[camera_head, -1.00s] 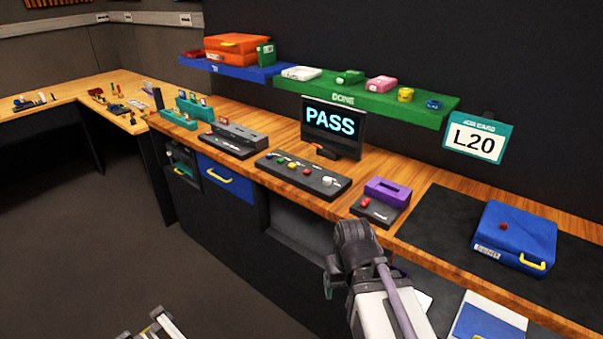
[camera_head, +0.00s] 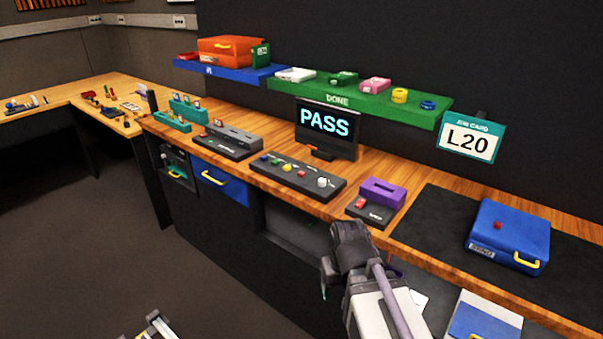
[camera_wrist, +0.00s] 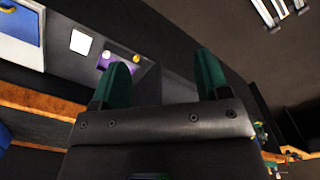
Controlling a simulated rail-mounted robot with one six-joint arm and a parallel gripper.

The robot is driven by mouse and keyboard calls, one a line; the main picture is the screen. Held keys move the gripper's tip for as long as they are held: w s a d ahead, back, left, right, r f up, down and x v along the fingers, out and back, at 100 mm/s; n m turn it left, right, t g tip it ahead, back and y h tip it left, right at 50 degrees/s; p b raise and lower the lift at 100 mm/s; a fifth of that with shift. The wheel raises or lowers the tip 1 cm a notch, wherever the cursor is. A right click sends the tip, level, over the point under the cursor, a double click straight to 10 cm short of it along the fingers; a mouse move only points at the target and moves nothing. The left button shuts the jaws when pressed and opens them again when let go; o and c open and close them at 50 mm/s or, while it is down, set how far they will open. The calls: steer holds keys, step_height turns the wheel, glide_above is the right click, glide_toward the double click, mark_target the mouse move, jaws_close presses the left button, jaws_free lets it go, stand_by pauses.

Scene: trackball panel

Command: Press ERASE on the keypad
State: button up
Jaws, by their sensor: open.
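A dark panel (camera_head: 297,175) with a row of several coloured buttons and a white round knob or ball lies on the wooden bench, below the screen. Its labels are too small to read, so I cannot tell which control, if any, is ERASE. My gripper (camera_wrist: 162,75) is open and empty, its two green fingers apart in the wrist view. In the head view my arm's end is in front of the bench, below the panel's right end and apart from it; only a bit of a teal finger (camera_head: 324,278) shows. The panel is not visible in the wrist view.
A screen (camera_head: 327,128) reading PASS stands behind the panel. A purple-topped unit (camera_head: 384,192) with a red button sits to its right, then a blue case (camera_head: 510,234) on a dark mat. A green DONE shelf (camera_head: 420,113) hangs above. The bench's front edge lies near my arm.

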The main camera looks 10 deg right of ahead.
jaws_close()
stand_by(0.4)
stand_by(1.0)
